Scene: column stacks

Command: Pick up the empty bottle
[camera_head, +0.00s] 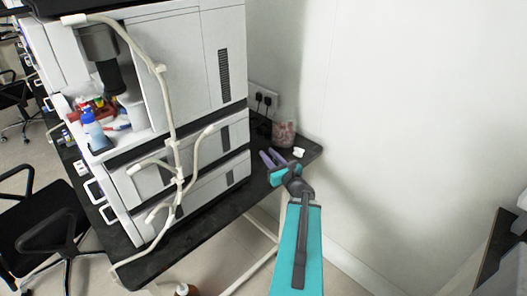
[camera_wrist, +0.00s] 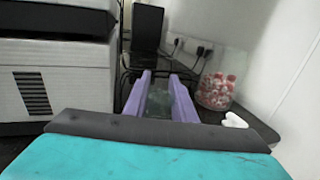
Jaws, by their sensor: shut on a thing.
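My gripper (camera_head: 268,155) is over the dark bench at its right end, beside the white stacked machine. In the wrist view its two purple fingers (camera_wrist: 164,82) point forward with a gap between them. A clear, faintly greenish thing, which looks like the empty bottle (camera_wrist: 159,104), shows between the fingers, and they are shut on it. Its lower part is hidden by the gripper body, and I cannot make out its full shape. In the head view I cannot pick out the bottle at the fingers.
A clear jar of red and white pieces (camera_head: 284,135) and a small white object (camera_head: 298,152) stand just beyond my gripper. The white machine (camera_head: 205,70) with tubing is at left, the wall (camera_head: 410,90) at right. Sockets with black plugs (camera_wrist: 190,47) are behind.

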